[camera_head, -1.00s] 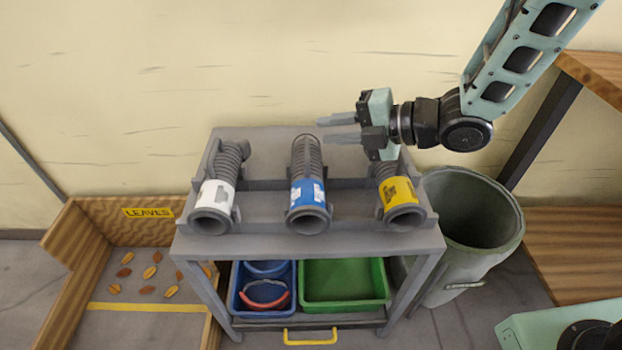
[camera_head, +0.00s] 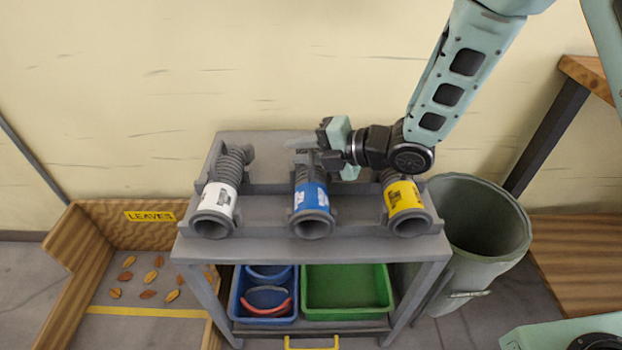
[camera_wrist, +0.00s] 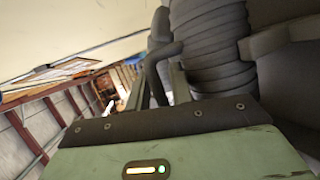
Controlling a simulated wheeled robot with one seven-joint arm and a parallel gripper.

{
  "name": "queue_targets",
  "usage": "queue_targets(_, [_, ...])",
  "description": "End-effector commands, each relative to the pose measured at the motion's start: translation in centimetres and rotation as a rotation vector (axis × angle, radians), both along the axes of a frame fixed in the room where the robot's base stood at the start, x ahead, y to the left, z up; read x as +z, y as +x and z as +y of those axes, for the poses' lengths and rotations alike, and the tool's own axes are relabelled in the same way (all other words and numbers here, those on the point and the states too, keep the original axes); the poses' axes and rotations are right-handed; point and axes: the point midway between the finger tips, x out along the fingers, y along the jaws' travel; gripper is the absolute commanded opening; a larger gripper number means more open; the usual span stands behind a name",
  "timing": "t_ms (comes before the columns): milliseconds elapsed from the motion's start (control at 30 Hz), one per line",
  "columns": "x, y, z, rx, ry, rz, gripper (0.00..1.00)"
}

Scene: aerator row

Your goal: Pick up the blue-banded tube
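The blue-banded tube (camera_head: 311,196) lies on the rack on top of the grey cart, in the middle of three tubes. Its open mouth faces the front and its ribbed part runs back. My gripper (camera_head: 302,149) is at the back end of this tube, with its fingers pointing left and hiding part of the ribbed end. The fingers look apart, with nothing visibly held between them. In the wrist view, a grey ribbed tube (camera_wrist: 210,45) is close beside the fingers (camera_wrist: 158,88); its band is out of view, so I cannot tell which tube it is.
A white-banded tube (camera_head: 218,200) lies to the left and a yellow-banded tube (camera_head: 403,197) to the right, under my arm. Blue (camera_head: 240,300) and green (camera_head: 346,290) bins sit on the lower shelf. A grey-green barrel (camera_head: 480,230) stands right of the cart.

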Motion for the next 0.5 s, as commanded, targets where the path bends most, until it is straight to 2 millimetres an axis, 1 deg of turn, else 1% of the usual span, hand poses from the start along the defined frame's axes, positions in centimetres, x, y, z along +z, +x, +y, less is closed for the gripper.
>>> queue_targets(100, [0.02,0.00,-0.03,0.000,0.000,0.000,0.22])
queue_targets(133, [0.02,0.00,-0.03,0.000,0.000,0.000,0.19])
queue_targets(167, [0.02,-0.01,-0.04,0.000,0.000,0.000,0.11])
queue_targets(200, [0.03,0.00,-0.05,0.000,0.000,0.000,0.00])
queue_targets(500, [-0.04,-0.06,-0.06,-0.001,-0.001,0.003,0.00])
